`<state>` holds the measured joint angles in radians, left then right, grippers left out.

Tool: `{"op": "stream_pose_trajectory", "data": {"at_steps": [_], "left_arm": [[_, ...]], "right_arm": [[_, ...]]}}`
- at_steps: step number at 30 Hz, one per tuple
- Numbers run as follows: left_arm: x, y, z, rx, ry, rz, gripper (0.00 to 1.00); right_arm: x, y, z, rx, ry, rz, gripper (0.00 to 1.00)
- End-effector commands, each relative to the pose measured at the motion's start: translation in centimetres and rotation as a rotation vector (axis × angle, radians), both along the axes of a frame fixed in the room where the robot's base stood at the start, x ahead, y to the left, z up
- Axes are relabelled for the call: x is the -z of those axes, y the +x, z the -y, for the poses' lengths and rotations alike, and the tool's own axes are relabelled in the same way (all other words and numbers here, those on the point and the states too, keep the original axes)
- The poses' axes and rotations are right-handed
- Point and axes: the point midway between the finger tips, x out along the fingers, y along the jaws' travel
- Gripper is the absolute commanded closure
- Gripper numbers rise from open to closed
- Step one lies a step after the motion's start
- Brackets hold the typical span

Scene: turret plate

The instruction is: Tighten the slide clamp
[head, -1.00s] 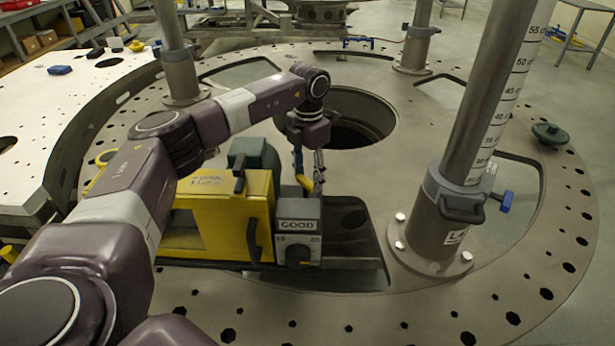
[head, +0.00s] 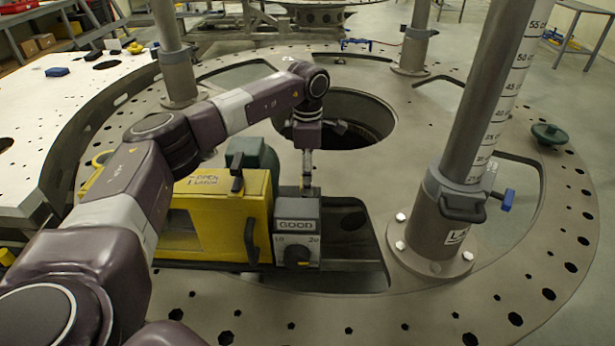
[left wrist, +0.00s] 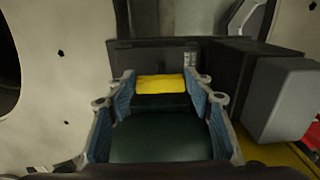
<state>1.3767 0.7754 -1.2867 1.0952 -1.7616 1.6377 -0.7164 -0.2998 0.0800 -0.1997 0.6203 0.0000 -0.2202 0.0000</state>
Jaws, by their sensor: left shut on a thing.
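My left gripper (head: 307,186) points down just behind the grey dial box marked GOOD (head: 297,226). In the left wrist view its blue-padded fingers (left wrist: 160,90) are shut on a yellow-tipped handle (left wrist: 160,84), which looks like the slide clamp's handle. A dark body shows below it between the fingers. In the head view the gripper hides the handle. The dial box has a round dark knob and stands beside the yellow machine (head: 182,236) on a dark slide base (head: 352,262). My right gripper is not in view.
A thick grey column (head: 440,235) with a height scale and blue-handled clamp stands to the right. A large round opening (head: 365,120) lies behind the gripper. A green knob-like part (head: 548,134) sits on the plate at the far right.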

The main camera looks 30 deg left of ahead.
Motion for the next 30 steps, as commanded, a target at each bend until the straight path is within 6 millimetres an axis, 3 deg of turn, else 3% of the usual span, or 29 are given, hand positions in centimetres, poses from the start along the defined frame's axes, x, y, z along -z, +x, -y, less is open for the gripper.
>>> {"op": "stream_pose_trajectory", "data": {"at_steps": [16, 17, 21, 30], "left_arm": [[-0.19, 0.11, 0.02, 0.028, 0.000, 0.005, 0.77], [-0.19, 0.11, 0.02, 0.028, 0.000, 0.005, 0.52], [-0.15, 0.08, 0.02, 0.027, -0.001, 0.004, 0.36], [-0.14, 0.02, 0.02, 0.026, 0.000, 0.001, 0.35]], "right_arm": [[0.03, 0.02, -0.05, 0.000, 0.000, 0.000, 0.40], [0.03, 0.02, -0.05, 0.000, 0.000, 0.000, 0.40], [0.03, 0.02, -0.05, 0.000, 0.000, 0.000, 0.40], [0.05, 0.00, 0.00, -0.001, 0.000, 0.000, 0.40]]}}
